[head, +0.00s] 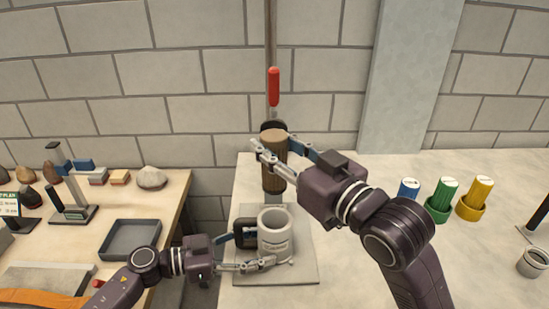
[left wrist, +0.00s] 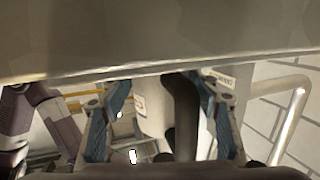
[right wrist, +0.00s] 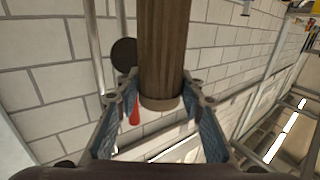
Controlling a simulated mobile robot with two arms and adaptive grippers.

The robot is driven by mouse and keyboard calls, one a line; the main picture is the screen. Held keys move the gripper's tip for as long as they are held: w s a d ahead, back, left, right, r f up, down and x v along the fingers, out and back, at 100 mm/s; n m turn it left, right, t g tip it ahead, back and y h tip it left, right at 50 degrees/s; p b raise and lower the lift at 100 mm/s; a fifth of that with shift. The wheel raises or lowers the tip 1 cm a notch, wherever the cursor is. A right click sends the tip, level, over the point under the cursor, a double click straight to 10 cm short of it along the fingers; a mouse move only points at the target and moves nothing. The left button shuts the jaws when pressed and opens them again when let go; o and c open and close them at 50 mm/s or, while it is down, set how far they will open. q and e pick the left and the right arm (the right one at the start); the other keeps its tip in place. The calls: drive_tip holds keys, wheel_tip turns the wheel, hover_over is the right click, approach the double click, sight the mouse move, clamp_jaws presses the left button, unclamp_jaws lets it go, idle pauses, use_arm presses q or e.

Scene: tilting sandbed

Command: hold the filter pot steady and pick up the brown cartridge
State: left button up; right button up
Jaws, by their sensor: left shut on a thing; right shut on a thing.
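The grey filter pot (head: 275,236) stands upright on a grey board (head: 305,272), its open top facing up. My left gripper (head: 248,250) is low at the pot's left side, shut on its dark handle. In the left wrist view the dark curved handle (left wrist: 183,115) shows between the fingers. The brown cartridge (head: 273,180) is upright in my right gripper (head: 276,150), which is shut on it behind the pot. In the right wrist view the cartridge (right wrist: 163,50) has a tan ring at its near end. I cannot tell how much gap lies beneath it.
Blue (head: 408,189), green (head: 441,193) and yellow (head: 474,198) cylinders stand on the right of the worktop. A red-handled upright rod (head: 274,85) is at the wall behind the brown cartridge. A separate left bench holds a dark tray (head: 130,258) and several stones.

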use_arm(q)
drive_tip(key=shift+w+a, duration=0.2)
drive_tip(key=shift+w, duration=0.1)
